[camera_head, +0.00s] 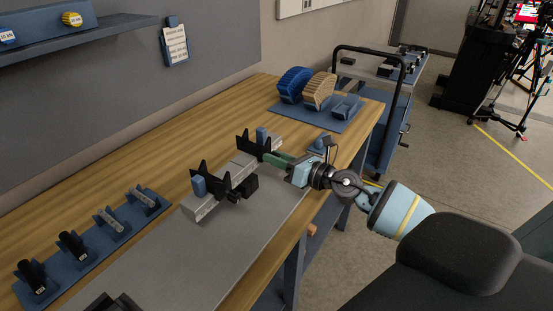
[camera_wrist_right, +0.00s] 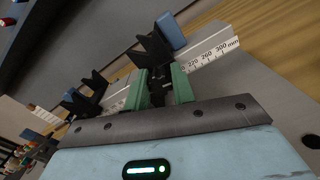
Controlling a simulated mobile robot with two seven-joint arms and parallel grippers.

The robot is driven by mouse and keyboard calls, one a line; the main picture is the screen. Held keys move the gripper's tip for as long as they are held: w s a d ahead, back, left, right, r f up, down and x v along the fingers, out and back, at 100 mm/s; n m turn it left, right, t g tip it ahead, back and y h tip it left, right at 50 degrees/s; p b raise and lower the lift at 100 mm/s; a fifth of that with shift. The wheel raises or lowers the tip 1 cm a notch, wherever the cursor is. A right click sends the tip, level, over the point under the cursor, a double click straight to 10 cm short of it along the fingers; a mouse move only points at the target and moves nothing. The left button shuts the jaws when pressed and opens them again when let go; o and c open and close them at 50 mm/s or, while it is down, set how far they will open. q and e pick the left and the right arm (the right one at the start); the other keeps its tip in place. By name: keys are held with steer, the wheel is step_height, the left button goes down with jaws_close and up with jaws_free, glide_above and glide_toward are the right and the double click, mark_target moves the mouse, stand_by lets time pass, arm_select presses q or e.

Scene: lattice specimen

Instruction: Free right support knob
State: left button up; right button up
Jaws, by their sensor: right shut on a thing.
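The right support (camera_head: 247,147) is a black V-shaped block on a pale ruled rail (camera_wrist_right: 212,53), with a blue block on its far side (camera_wrist_right: 170,30). Its black knob (camera_wrist_right: 158,90) shows between the green fingers in the right wrist view. My right gripper (camera_head: 274,158) reaches in from the right and is shut on this knob; in the head view its fingers hide the knob. The left support (camera_head: 210,182) is a similar black block farther left on the rail, with its own black knob (camera_head: 249,187) facing the front. My left gripper is not clearly visible.
A blue rack (camera_head: 157,205) with several small pieces lies at the left of the wooden table (camera_head: 140,146). A blue tray (camera_head: 318,120) with blue and tan curved pieces stands at the back right. The grey plate (camera_head: 150,262) in front is mostly clear.

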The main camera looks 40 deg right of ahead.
steer(key=n, duration=0.4)
steer(key=shift+n, duration=0.3)
steer(key=n+b, duration=0.1)
steer(key=n, duration=0.9)
steer(key=shift+a+n, duration=0.1)
steer(key=shift+n, duration=0.3)
arm_select(q)
steer(key=shift+s+d+f+b, duration=0.1)
steer(key=shift+s+f+b, duration=0.15)
steer(key=shift+f, duration=0.3)
steer(key=shift+s+d+f+b, duration=0.1)
steer(key=shift+s+f+b, duration=0.1)
steer(key=shift+f, duration=0.35)
arm_select(e)
steer(key=n, duration=0.4)
steer(key=shift+n, duration=0.3)
steer(key=o, duration=1)
arm_select(q)
steer(key=shift+a, duration=0.1)
steer(key=shift+s, duration=0.1)
arm_select(e)
steer(key=shift+s, duration=0.15)
